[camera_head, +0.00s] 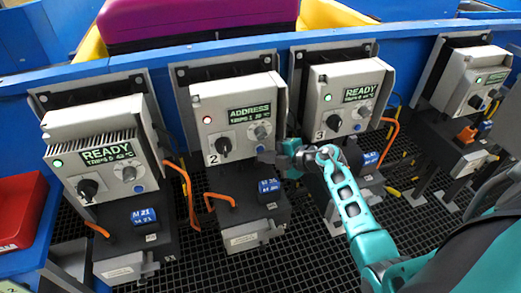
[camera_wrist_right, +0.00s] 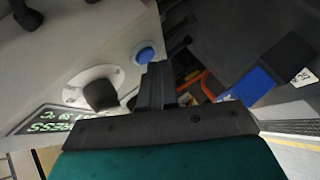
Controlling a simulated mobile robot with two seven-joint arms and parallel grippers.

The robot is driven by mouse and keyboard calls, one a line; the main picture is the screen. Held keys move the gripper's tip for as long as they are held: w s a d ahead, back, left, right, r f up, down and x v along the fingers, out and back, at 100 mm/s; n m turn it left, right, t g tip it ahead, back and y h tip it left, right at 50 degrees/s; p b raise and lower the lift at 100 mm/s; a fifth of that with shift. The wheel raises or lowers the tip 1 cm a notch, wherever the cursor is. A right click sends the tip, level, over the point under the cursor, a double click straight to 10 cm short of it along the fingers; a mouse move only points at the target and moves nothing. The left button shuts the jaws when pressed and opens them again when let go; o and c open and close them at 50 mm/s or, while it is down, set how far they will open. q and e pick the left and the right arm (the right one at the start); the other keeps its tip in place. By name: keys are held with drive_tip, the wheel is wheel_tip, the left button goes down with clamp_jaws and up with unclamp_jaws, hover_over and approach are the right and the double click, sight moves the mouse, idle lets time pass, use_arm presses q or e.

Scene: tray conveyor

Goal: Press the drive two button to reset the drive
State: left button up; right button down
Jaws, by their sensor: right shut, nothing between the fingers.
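The drive two unit (camera_head: 232,105) is a grey box marked 2 in the head view. My right gripper (camera_head: 268,157) is shut and empty at the lower right corner of this box. In the right wrist view, a round blue button (camera_wrist_right: 146,55) sits on the grey face, just left of the shut fingertips (camera_wrist_right: 158,66). A small gap seems to show between them; contact is not clear. My left gripper is out of view.
Drive one (camera_head: 95,135), drive three (camera_head: 345,85) and a further unit (camera_head: 470,75) show READY with green lamps. Below drive two are a motor with a blue label (camera_head: 269,186) and an orange cable (camera_head: 218,197). A red box (camera_head: 18,210) is far left.

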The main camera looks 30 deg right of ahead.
drive_tip(key=shift+w+d, duration=0.1)
drive_tip(key=shift+w, duration=0.3)
idle(0.6)
drive_tip(key=shift+s+a+p, duration=0.25)
drive_tip(key=shift+s+p, duration=0.55)
drive_tip(key=shift+s, duration=0.05)
drive_tip(key=s+p, duration=0.2)
drive_tip(key=s, duration=0.1)
drive_tip(key=shift+a+r, duration=0.1)
drive_tip(key=shift+a, duration=0.25)
drive_tip(key=shift+s+a+p, duration=0.2)
drive_tip(key=shift+s+p, duration=0.1)
drive_tip(key=shift+s, duration=0.65)
